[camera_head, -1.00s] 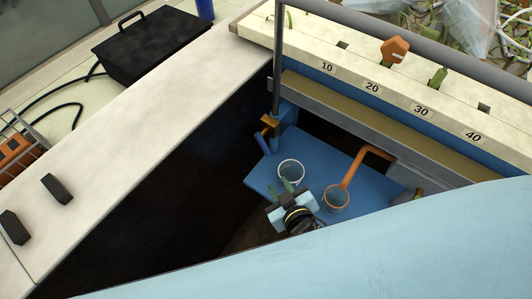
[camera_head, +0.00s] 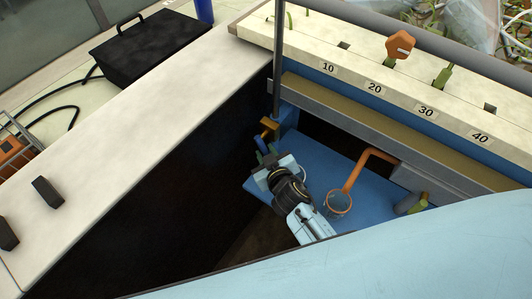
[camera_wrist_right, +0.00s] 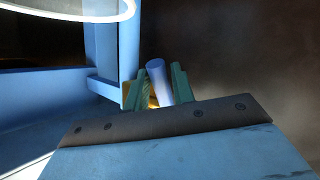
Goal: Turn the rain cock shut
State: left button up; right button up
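The rain cock is a brass valve body (camera_head: 269,124) at the foot of a grey vertical pipe, with a blue lever (camera_head: 260,144). My right gripper (camera_head: 265,158) is at this lever, left of the blue shelf's cups. In the right wrist view the blue lever (camera_wrist_right: 158,80) stands slightly tilted between my two green fingers (camera_wrist_right: 160,88), with some brass (camera_wrist_right: 152,102) below it. The fingers are apart on either side of the lever; a firm grip does not show. My left gripper is not in view.
The blue shelf (camera_head: 312,152) holds a copper-rimmed cup (camera_head: 338,203) under a bent copper pipe (camera_head: 362,168). A white-rimmed cup is mostly hidden behind my right gripper. A numbered ledge (camera_head: 350,79) with orange and green tabs runs behind. A dark opening (camera_head: 170,190) lies left.

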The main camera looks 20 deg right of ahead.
jog(key=shift+w+f, duration=0.1)
jog(key=shift+w, duration=0.2)
grip_shut()
